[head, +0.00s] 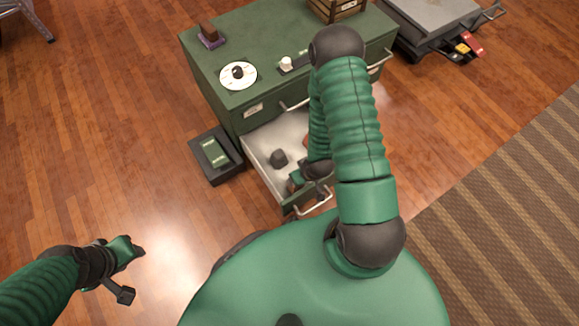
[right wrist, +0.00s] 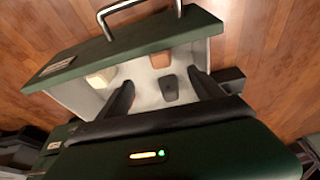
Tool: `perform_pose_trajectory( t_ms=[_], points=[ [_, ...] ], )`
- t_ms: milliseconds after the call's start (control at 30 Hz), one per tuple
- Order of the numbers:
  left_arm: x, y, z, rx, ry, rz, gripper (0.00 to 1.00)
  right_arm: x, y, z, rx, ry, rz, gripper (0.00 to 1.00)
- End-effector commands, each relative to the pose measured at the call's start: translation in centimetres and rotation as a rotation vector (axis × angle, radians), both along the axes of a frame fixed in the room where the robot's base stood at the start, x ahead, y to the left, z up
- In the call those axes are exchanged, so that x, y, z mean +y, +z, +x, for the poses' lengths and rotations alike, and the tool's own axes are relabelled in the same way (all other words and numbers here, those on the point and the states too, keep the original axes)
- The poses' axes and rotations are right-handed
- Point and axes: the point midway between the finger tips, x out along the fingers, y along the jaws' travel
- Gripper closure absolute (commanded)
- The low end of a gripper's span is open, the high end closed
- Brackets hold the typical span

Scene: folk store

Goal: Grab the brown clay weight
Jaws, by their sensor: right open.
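The brown clay weight (right wrist: 160,60) looks like a small orange-brown block on the pale floor of an open drawer (right wrist: 140,84) in the right wrist view. In the head view my arm hides most of it. My right gripper (right wrist: 161,79) is open and empty over the drawer. Its two dark fingers stand to either side, with the brown block just beyond the gap between the tips. A dark grey weight (right wrist: 170,88) shows between the fingers.
A cream block (right wrist: 100,78) lies near the drawer's left wall in the right wrist view. The green cabinet (head: 270,40) carries a white disc (head: 238,76) and small items. A dark box (head: 215,155) stands beside the drawer.

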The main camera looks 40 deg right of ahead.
Motion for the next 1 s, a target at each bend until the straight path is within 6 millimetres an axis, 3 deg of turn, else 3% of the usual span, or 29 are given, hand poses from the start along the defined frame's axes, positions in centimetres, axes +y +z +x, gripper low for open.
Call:
perform_pose_trajectory(
  t_ms=[33, 200, 433, 700, 933, 1000],
  points=[
    [0.0, -1.8, 0.0, 0.001, 0.000, 0.000, 0.64, -0.1, -2.3, 0.4, 0.001, -0.001, 0.000, 0.23],
    [0.0, -4.1, 0.0, 0.001, 0.000, 0.000, 0.64, -0.3, -6.2, 1.6, 0.001, -0.001, 0.000, 0.23],
    [0.0, -5.3, 0.0, 0.001, 0.000, 0.000, 0.64, -0.3, -8.1, 2.3, 0.001, 0.000, 0.000, 0.23],
    [0.0, -9.6, 0.0, 0.001, 0.000, 0.000, 0.64, -0.3, -12.5, 3.5, 0.001, -0.001, 0.000, 0.23],
    [0.0, -9.3, 0.0, 0.001, 0.000, 0.000, 0.64, -0.3, -12.3, 3.7, 0.002, -0.001, 0.001, 0.23],
    [0.0, -9.3, 0.0, 0.001, 0.000, 0.000, 0.64, -0.3, -12.3, 3.7, 0.002, -0.001, 0.001, 0.30]
  ],
)
